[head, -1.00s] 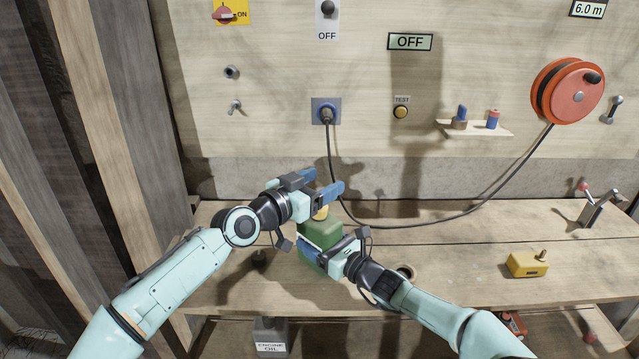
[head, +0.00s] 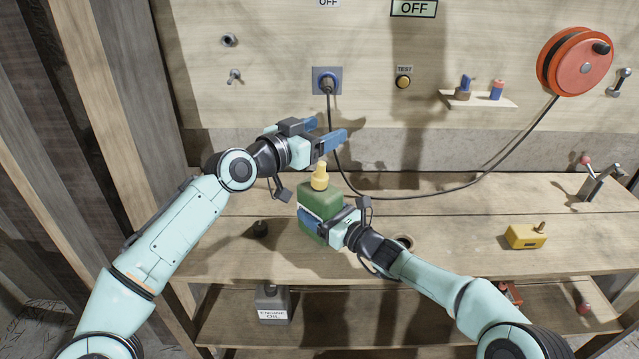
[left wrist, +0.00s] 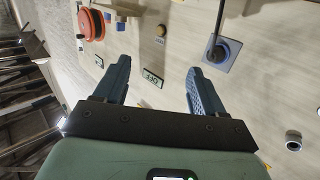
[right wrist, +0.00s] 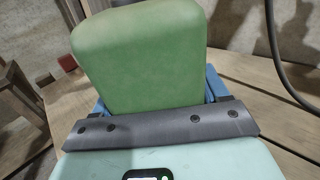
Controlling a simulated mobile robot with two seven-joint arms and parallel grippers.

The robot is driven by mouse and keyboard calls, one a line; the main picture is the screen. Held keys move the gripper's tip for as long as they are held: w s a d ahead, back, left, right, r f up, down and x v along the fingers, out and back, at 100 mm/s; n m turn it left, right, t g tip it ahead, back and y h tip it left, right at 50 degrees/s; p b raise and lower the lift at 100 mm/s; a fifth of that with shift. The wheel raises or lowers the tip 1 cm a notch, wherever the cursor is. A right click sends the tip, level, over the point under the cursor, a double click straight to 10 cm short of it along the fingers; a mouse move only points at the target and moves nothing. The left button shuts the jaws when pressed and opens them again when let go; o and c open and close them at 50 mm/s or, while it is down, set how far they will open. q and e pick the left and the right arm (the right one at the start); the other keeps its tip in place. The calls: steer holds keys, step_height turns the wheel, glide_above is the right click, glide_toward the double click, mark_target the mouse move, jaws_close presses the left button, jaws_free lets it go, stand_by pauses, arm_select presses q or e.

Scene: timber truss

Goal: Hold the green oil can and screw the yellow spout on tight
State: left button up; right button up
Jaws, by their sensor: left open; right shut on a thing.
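The green oil can (head: 318,200) stands upright on the bench, and its body fills much of the right wrist view (right wrist: 143,60). The yellow spout (head: 320,177) sits on top of the can; whether it is tight cannot be seen. My right gripper (head: 312,222) is shut on the can's body from the front right. My left gripper (head: 328,133) is open and empty, above and behind the spout, apart from it. In the left wrist view its two blue fingers (left wrist: 160,85) are spread with only the wall panel beyond them.
A black cable runs from a wall socket (head: 327,82) behind the can to a red reel (head: 575,62). A yellow box (head: 526,236) lies on the right of the bench (head: 450,215). A grey engine oil container (head: 273,302) stands on the lower shelf.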

arm_select(q)
steer(key=shift+d, duration=0.15)
steer(key=c, duration=0.4)
steer(key=s+d+m, duration=0.1)
steer(key=s+d, duration=0.3)
steer(key=d, duration=0.1)
steer(key=shift+c, duration=0.2)
steer(key=n+t+y, duration=0.4)
steer(key=y, duration=0.2)
glide_toward(320, 171)
steer(key=x, duration=1)
steer(key=shift+w+d, duration=0.1)
steer(key=shift+w, duration=0.3)
jaws_close()
